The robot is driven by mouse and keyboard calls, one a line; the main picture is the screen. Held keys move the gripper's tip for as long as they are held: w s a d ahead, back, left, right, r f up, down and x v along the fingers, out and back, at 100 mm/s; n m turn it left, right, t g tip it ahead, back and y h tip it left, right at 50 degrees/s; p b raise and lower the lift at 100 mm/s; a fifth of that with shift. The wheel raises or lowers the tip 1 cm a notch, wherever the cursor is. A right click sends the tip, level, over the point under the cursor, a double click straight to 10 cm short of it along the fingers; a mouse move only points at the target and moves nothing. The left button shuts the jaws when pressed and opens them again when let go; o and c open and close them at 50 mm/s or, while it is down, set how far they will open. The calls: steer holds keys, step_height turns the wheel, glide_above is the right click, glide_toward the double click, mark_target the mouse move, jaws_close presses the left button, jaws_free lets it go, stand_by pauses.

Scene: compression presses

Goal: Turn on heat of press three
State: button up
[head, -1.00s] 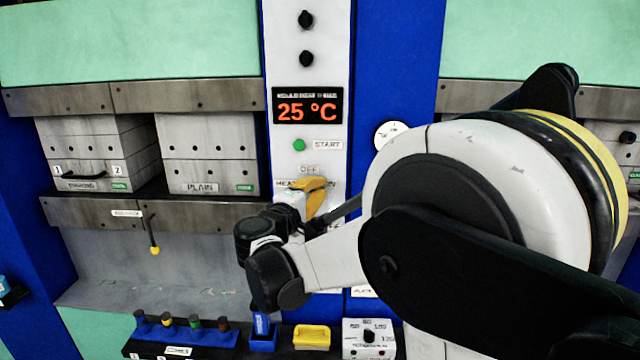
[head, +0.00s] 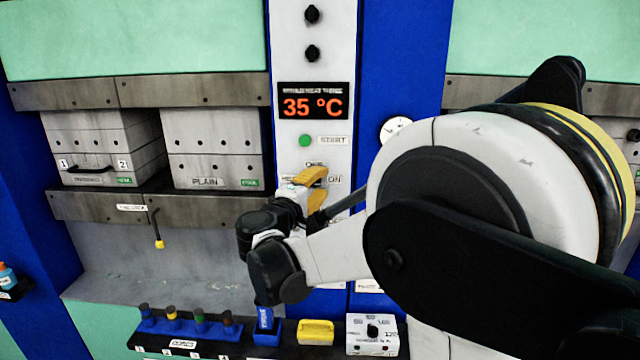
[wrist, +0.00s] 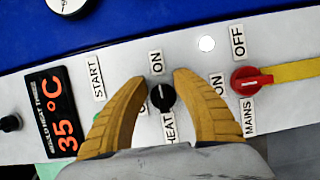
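The heat knob (wrist: 162,97) is small, round and black on a white control panel, in the middle of the wrist view. "ON" is printed on one side of it and "HEAT" on the other. My gripper (wrist: 160,77) has two yellow fingers, spread apart, with the knob showing between them. I cannot tell whether they touch it. In the head view my gripper (head: 312,177) is in front of the panel below the START label and hides the knob. The display (head: 313,102) reads 35 °C in red, also in the wrist view (wrist: 57,115).
A red mains knob (wrist: 250,81) sits to the right in the wrist view, near a bright white lamp (wrist: 207,43). A green START button (head: 305,140) is above my gripper in the head view. Moulds (head: 213,150) stand left. A yellow tray (head: 316,332) is below.

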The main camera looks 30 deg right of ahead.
steer(key=v, duration=1.2)
steer(key=shift+w+a, duration=0.1)
steer(key=shift+w, duration=0.05)
steer(key=s+d+f+m+g+y+b, duration=0.25)
steer(key=s+f+y, duration=0.45)
steer(key=s+f, duration=0.35)
steer(key=s+a+f+m+y, duration=0.4)
steer(key=s+a+f+y, duration=0.4)
steer(key=a, duration=0.4)
steer(key=shift+s+b, duration=0.4)
steer(key=shift+s, duration=0.35)
